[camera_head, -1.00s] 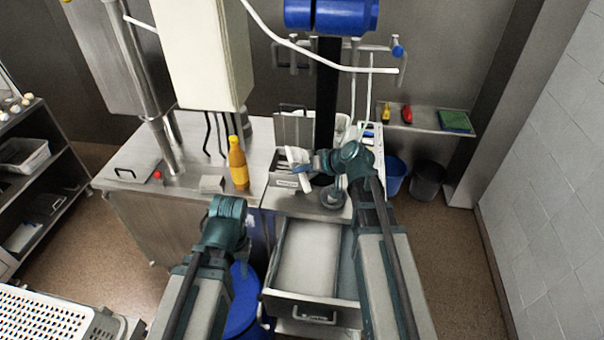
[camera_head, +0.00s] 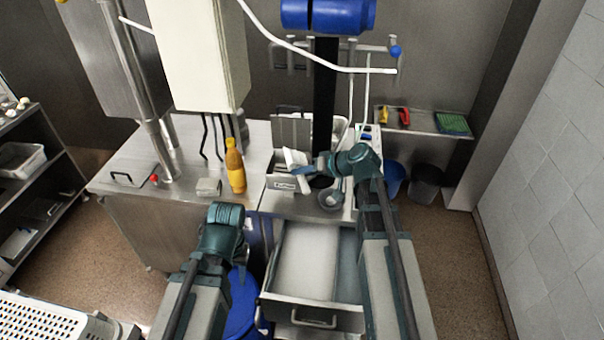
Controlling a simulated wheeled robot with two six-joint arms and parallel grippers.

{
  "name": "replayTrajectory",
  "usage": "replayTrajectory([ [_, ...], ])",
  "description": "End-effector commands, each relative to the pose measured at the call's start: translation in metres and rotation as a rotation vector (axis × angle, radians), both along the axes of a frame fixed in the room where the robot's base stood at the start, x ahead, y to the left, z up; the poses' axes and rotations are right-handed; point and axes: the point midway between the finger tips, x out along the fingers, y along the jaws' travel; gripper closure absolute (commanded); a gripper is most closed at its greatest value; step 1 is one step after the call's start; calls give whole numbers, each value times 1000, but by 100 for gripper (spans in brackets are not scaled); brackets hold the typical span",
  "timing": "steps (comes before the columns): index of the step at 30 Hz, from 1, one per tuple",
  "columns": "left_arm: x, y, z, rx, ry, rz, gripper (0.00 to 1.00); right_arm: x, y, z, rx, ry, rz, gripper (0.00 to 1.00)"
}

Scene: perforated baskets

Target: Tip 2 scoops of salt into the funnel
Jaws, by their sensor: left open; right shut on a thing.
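My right gripper (camera_head: 310,170) is shut on a pale scoop (camera_head: 295,159), which is held tilted over a labelled open box (camera_head: 286,184) at the back of the counter. The box's label is too small to read, and whether the scoop holds salt cannot be told. A round grey piece (camera_head: 330,199), perhaps the funnel, sits just right of the box, below my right wrist. My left gripper (camera_head: 240,262) hangs open and empty in front of the counter, left of the drawer; its fingers are hard to make out.
An open drawer (camera_head: 311,313) juts out below the counter. A yellow-orange bottle (camera_head: 235,167) stands on the steel counter (camera_head: 135,190), left of the box. A blue bin (camera_head: 240,318) is on the floor near my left arm. A shelf (camera_head: 432,124) is at back right.

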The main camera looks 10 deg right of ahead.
Motion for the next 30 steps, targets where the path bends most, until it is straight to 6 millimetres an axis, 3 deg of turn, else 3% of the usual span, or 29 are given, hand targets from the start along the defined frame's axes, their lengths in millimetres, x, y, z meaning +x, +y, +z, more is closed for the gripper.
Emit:
replayTrajectory([
  [18,0,0,-38,0,0,0,58,3,-6,-8,215,-1,65,100],
  [30,0,0,-40,0,0,0,58,2,-6,-5,244,-1,75,100],
])
